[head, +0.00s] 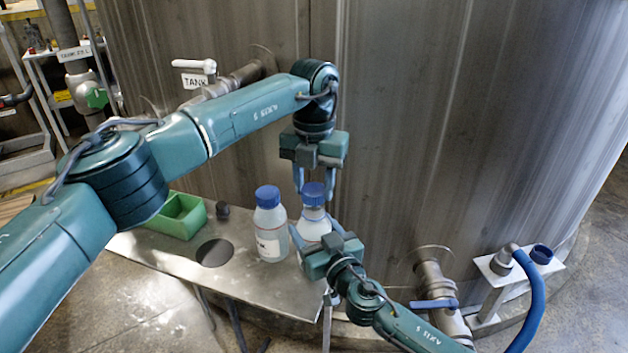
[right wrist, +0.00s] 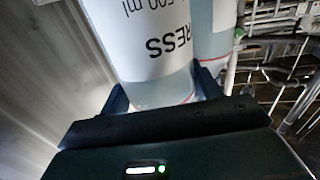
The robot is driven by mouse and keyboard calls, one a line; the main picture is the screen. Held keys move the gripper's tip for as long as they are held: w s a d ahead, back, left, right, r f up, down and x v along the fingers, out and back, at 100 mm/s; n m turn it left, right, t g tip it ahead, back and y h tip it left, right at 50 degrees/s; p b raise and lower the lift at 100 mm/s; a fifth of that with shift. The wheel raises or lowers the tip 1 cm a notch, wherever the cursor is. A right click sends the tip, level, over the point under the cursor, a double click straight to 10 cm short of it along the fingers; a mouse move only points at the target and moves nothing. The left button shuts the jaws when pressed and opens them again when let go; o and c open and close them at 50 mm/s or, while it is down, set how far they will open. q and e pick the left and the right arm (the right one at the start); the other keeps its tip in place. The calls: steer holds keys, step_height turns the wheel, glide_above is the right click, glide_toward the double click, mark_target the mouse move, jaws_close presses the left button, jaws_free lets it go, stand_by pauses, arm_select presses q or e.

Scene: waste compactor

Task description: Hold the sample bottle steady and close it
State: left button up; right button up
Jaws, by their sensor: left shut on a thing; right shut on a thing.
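The sample bottle (head: 313,226) is clear with pale liquid and stands upright on the metal shelf (head: 290,285). Its blue cap (head: 313,194) is at the mouth; I cannot tell how far it is threaded. My left gripper (head: 313,186) comes from above and is shut on the cap. My right gripper (head: 314,236) is shut around the bottle's body from the front right. In the right wrist view the bottle (right wrist: 150,62) sits between the fingers, its white label reading "RESS" and "500 ml" upside down.
A second blue-capped bottle (head: 269,232) stands close on the left. A green bin (head: 180,216), a small dark cap-like piece (head: 223,211) and a round hole (head: 214,252) lie further left. The steel tank wall (head: 420,130) rises behind; a valve (head: 435,303) and blue hose (head: 533,300) are right.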

arm_select(q)
steer(key=shift+f, duration=0.1)
steer(key=shift+f, duration=0.8)
steer(key=shift+f, duration=0.55)
